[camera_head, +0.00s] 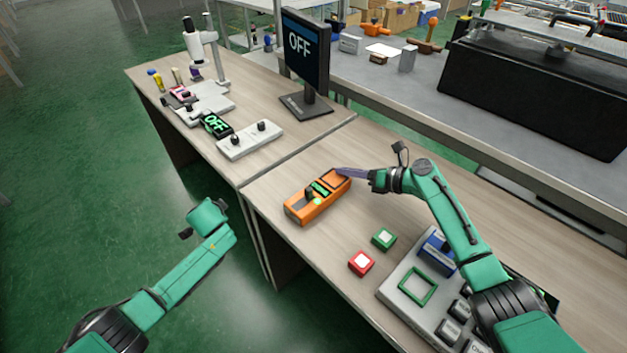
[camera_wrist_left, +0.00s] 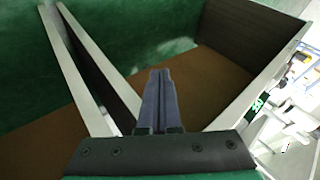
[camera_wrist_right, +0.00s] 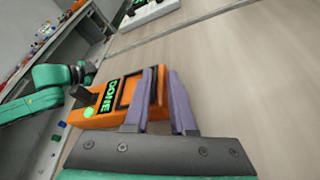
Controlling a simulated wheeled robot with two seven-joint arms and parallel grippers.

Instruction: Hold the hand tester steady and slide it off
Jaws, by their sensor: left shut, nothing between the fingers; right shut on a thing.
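The hand tester is an orange box (camera_head: 296,212) lying on the near table. It has a dark slide switch, a green round light and a green display; in the right wrist view the tester (camera_wrist_right: 102,121) reads DONE. My right gripper (camera_head: 346,172) is shut on the tester's far right end, and its two fingers (camera_wrist_right: 163,100) stand apart there. My left gripper is off the table's front edge, clear of the tester; its fingers barely show in the head view. In the left wrist view its fingers (camera_wrist_left: 160,98) are together and empty.
A red button block (camera_head: 361,263) and a green one (camera_head: 384,239) sit right of the tester. A monitor (camera_head: 306,55) reading OFF and a white switch box (camera_head: 250,140) are on the adjoining table.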

